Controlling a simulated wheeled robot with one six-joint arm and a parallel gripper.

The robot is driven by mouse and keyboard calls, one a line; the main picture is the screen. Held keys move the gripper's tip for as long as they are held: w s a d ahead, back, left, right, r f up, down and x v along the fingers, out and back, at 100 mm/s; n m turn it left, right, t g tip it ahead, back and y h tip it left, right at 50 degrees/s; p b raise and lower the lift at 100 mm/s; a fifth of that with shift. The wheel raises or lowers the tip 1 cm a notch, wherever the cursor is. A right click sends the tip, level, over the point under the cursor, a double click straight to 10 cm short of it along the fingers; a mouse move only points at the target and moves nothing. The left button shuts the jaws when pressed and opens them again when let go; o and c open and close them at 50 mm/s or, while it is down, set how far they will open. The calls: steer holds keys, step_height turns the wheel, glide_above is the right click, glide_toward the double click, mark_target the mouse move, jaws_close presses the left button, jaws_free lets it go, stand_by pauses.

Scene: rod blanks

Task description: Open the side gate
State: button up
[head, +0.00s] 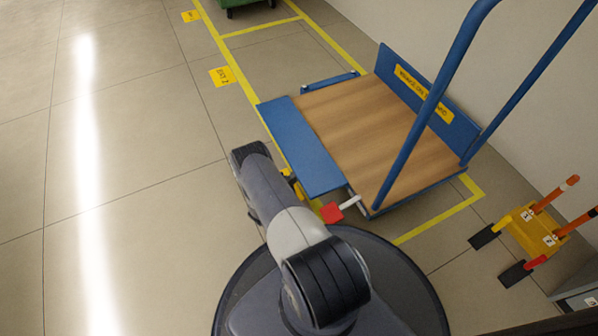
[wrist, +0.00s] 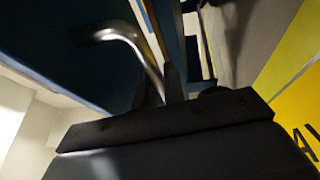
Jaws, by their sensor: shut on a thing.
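The side gate (head: 300,145) is a blue panel along the near left side of a trolley with a wooden deck (head: 375,125). Its exact tilt is hard to tell from above. In the wrist view, a bent metal handle (wrist: 125,38) runs beside a dark blue panel (wrist: 60,55). My gripper (wrist: 162,80) is shut on this handle. In the head view, my arm reaches to the gate's outer side and hides the fingers and handle. A red tab (head: 331,212) on a pale rod sits at the gate's near corner.
The trolley's blue push bar (head: 430,100) rises at the right, before a wall. A yellow stand with orange rods (head: 540,228) is at the lower right. A green wheeled container (head: 245,4) is at the top. The floor on the left is clear.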

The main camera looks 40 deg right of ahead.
jaws_close()
steer(key=shift+w+a+r+y+p, duration=0.15)
steer(key=shift+r+y+p, duration=0.35)
steer(key=shift+r+p, duration=0.45)
steer(key=shift+a+r+m+y+p, duration=0.1)
steer(key=shift+r+m+y+p, duration=0.15)
steer(key=shift+m+y+p, duration=0.25)
steer(key=o, duration=0.6)
jaws_free()
steer(key=shift+o, duration=0.2)
steer(key=s+a+p, duration=0.2)
steer(key=a, duration=0.8)
steer(key=shift+a, duration=0.35)
